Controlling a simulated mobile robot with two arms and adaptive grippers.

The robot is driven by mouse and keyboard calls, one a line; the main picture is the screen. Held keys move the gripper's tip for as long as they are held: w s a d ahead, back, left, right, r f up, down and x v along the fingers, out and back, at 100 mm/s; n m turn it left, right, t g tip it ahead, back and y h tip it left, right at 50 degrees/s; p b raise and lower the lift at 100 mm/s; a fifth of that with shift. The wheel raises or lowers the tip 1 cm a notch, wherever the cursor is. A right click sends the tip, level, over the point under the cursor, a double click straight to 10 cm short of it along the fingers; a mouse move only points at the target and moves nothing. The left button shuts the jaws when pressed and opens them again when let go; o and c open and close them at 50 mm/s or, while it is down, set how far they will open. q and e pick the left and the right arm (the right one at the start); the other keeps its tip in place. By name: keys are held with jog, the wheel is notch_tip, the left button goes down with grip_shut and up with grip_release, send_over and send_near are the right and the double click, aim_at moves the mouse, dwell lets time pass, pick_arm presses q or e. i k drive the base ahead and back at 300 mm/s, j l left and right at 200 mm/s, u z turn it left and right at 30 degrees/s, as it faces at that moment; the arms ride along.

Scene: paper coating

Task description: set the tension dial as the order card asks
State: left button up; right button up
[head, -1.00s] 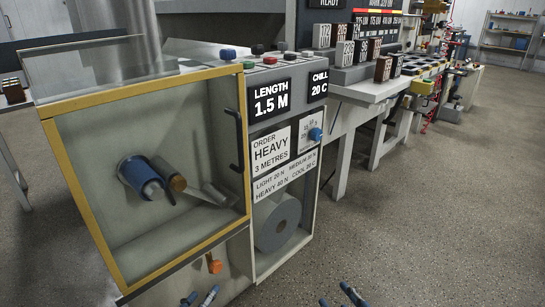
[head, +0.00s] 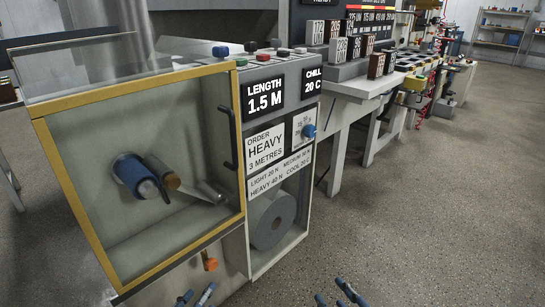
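The tension dial is a blue knob (head: 309,131) on a small white scale plate (head: 303,122) on the machine's front; its scale figures are too small to read surely. The order card (head: 266,148) left of it reads "ORDER HEAVY 3 METRES". A legend card (head: 280,175) below reads light 20 N, medium 30 N, heavy 40 N, cool 20 C. My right gripper (head: 338,294) is at the bottom edge, well below the dial, with its blue fingers apart and nothing visible between them. My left gripper (head: 196,295) is at the bottom, left of it, fingers apart, partly cut off.
Displays show length 1.5 M (head: 264,95) and chill 20 C (head: 312,85). A yellow-framed clear door (head: 139,83) with a black handle (head: 228,140) covers the left chamber. An orange knob (head: 209,264) sits below. A grey roll (head: 273,220) lies under the cards. The floor at right is clear.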

aim_at(250, 47)
jog(key=i+l+u, duration=0.15)
jog(key=l+u, duration=0.15)
jog(key=u, duration=0.15)
jog(key=l+u, duration=0.3)
jog(key=u, duration=0.15)
jog(key=i+l+u, duration=0.1)
jog(key=l+u, duration=0.35)
jog(key=j, duration=0.05)
